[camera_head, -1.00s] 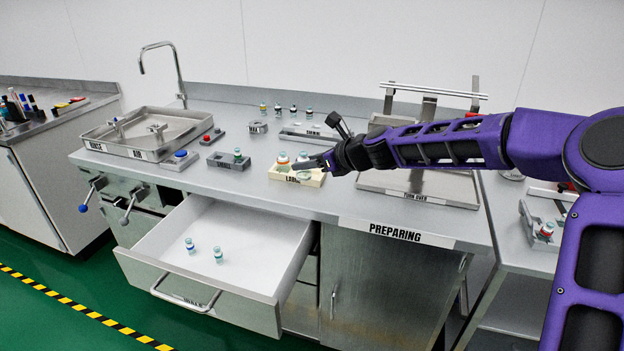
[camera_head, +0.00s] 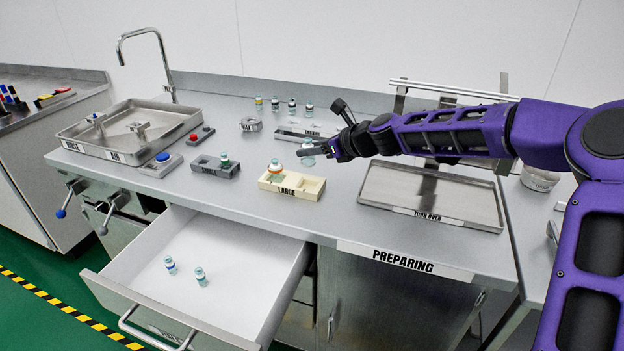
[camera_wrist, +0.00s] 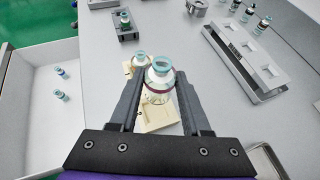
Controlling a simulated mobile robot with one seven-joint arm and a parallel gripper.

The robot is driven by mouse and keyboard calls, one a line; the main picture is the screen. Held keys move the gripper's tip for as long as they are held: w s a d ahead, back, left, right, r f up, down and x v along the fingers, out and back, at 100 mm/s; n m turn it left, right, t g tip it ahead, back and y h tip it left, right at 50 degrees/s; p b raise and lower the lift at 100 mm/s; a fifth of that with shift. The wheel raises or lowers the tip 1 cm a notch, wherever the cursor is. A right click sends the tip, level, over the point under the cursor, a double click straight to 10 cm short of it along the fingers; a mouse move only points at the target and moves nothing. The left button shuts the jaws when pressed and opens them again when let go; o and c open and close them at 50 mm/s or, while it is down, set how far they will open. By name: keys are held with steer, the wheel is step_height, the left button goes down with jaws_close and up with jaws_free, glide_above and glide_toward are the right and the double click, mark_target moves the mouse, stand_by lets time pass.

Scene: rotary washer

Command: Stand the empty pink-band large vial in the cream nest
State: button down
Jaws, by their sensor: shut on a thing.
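My gripper (camera_head: 312,151) is shut on a clear large vial (camera_head: 308,152) and holds it upright over the right part of the cream nest (camera_head: 312,190), apart from it. In the wrist view the held vial (camera_wrist: 158,92) shows a teal open mouth and a dark pinkish-red band; it looks empty. The cream nest, labelled LARGE, also shows in the wrist view (camera_wrist: 160,117), partly hidden by the vial and fingers. Another large vial (camera_head: 275,167), with an orange band, stands in its left place. The right part of the nest looks empty.
Left of the nest is a grey SMALL nest (camera_head: 215,170) with a small vial. A TURN OVER tray (camera_head: 440,196) lies to the right. A grey rack (camera_head: 300,133) and several small vials stand behind. The open drawer (camera_head: 215,245) below holds two small vials.

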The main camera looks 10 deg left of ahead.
step_height(320, 180, down, 8)
steer(key=shift+r+b, duration=0.15)
steer(key=shift+b, duration=0.4)
steer(key=shift+c, duration=1.8)
jaws_free()
steer(key=p+v, duration=0.1)
steer(key=v, duration=1.1)
steer(key=shift+s, duration=0.1)
